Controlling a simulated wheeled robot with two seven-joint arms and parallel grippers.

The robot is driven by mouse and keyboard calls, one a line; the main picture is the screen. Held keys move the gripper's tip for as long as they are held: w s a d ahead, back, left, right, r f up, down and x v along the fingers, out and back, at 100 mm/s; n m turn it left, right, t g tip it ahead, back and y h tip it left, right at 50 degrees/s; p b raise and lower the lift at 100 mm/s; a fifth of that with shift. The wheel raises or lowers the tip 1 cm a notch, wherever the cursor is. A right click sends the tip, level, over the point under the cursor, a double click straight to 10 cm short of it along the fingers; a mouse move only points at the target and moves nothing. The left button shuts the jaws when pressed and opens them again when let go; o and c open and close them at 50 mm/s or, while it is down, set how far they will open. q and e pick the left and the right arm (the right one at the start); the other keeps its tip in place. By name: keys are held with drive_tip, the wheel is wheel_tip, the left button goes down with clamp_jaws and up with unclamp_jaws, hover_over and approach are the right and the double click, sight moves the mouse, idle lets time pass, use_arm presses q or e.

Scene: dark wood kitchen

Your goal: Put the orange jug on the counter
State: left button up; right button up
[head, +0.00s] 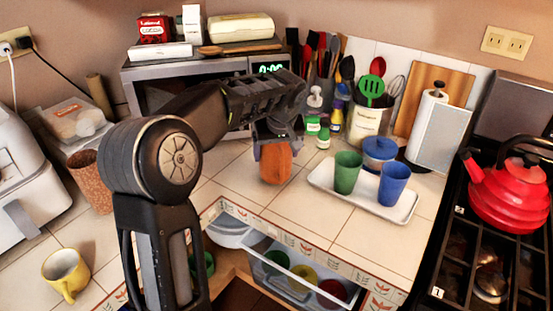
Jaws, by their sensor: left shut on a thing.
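The orange jug (275,163) is in the middle of the head view, over the tiled counter (300,205). My left gripper (274,140) reaches in from the left and points down, shut on the jug's upper part. The gripper hides the top of the jug. I cannot tell whether its base touches the tiles or hangs just above them. My right gripper is not in view.
A white tray (322,181) with a green cup (347,171) and a blue cup (394,184) stands to the right. An open drawer (290,281) holds several bowls below the counter's front edge. A red kettle (508,190) sits on the stove. Bare tiles surround the jug's front.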

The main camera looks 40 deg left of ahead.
sight(280, 148)
use_arm(q)
drive_tip(key=shift+f, duration=1.3)
drive_tip(key=shift+f, duration=0.1)
drive_tip(key=shift+f, duration=0.15)
drive_tip(key=o, duration=1.3)
drive_tip(key=shift+o, duration=0.2)
drive_tip(key=shift+r, duration=0.2)
drive_tip(key=shift+r, duration=0.15)
drive_tip(key=v, duration=1.1)
drive_tip(key=shift+s+r+b, duration=0.1)
drive_tip(key=shift+r+b, duration=0.25)
drive_tip(key=shift+r, duration=0.05)
